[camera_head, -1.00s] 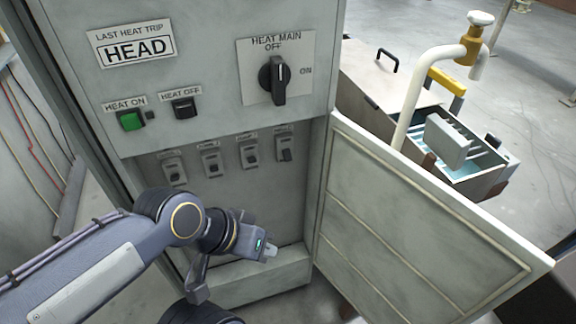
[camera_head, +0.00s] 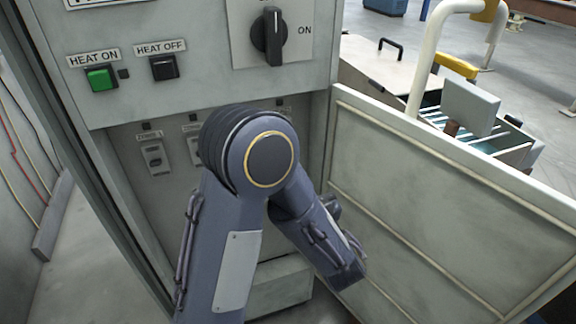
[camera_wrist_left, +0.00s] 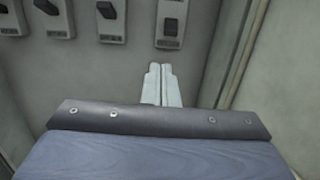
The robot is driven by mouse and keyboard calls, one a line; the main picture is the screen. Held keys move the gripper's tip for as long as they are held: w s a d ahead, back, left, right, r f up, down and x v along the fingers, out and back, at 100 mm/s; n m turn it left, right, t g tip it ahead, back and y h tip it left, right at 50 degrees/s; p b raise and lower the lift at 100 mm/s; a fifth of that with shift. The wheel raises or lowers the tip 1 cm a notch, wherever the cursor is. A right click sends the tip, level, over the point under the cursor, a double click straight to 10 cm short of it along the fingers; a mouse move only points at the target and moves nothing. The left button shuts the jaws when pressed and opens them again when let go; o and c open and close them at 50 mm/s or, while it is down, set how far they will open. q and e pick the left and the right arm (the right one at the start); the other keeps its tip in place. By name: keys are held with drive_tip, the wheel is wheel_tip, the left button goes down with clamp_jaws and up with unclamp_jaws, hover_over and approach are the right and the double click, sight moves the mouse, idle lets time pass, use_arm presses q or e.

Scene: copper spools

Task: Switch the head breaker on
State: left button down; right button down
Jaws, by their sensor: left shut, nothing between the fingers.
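A row of small breakers is set in the cabinet recess. In the head view the leftmost, labelled ZONE 1 (camera_head: 153,156), and part of its neighbour (camera_head: 194,150) show; my left arm covers most of the others. In the left wrist view the rightmost breaker (camera_wrist_left: 171,24) has a dark lever that sits lower in its plate than the lever of the breaker (camera_wrist_left: 110,20) to its left. Its label cannot be read. My left gripper (camera_wrist_left: 162,72) is shut and empty, its tips just below the rightmost breaker and apart from it in the picture. My right gripper is not in view.
Above the recess are the HEAT ON button (camera_head: 101,78), the HEAT OFF button (camera_head: 163,67) and the heat main rotary switch (camera_head: 270,36). The open cabinet door (camera_head: 440,210) stands to the right, close to my left forearm. A bin with a pipe is behind it.

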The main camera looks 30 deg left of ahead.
use_arm(q)
drive_tip(key=shift+w+d+m+t, duration=0.3)
drive_tip(key=shift+d+m+t, duration=0.1)
drive_tip(key=shift+d+t, duration=0.1)
drive_tip(key=shift+a, duration=0.1)
drive_tip(key=x, duration=1)
drive_tip(key=shift+f+p, duration=0.15)
drive_tip(key=shift+p, duration=0.15)
